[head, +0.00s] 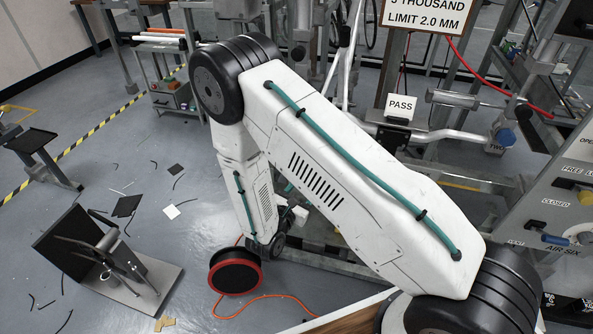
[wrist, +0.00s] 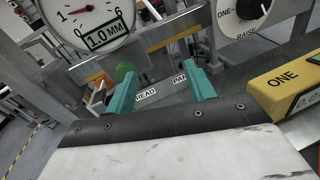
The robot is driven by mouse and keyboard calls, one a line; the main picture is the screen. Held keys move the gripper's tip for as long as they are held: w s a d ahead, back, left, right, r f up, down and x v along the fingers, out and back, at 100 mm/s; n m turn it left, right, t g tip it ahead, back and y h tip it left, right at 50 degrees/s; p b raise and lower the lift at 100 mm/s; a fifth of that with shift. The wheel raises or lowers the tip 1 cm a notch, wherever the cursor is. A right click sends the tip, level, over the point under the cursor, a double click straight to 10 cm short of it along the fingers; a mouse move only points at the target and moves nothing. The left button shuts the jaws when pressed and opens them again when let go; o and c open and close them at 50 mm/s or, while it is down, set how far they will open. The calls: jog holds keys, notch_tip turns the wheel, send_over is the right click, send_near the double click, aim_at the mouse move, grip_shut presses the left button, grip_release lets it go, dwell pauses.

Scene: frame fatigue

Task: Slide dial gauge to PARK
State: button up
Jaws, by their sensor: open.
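A round white dial gauge (wrist: 88,20) with a red needle and a 1.0 MM readout fills the upper left of the wrist view. A green knob (wrist: 126,71) sits below it, just behind the left finger. A label ending in EAD (wrist: 146,94) and a partly covered label starting PA (wrist: 179,80) lie on the rail behind the fingers. My gripper (wrist: 161,73) is open, its two teal fingers apart with nothing seen held between them. Whether the left finger touches the knob I cannot tell. In the head view I cannot make out the gauge or the gripper's fingers.
A yellow box marked ONE (wrist: 285,82) stands close on the right, below a RAISE dial (wrist: 247,12). In the head view, a PASS sign (head: 400,106) hangs on the frame, a black-and-red reel (head: 236,271) lies on the floor, and a control panel (head: 560,210) stands right.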

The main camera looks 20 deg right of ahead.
jog(key=w+t, duration=0.1)
jog(key=w, duration=0.2)
jog(key=w+n+t+y, duration=0.1)
jog(key=w, duration=0.2)
jog(key=w+d+y, duration=0.1)
jog(key=w, duration=0.2)
jog(key=shift+w+f+n+t, duration=0.2)
jog(key=shift+f+n+t, duration=0.1)
jog(key=shift+n+t, duration=0.1)
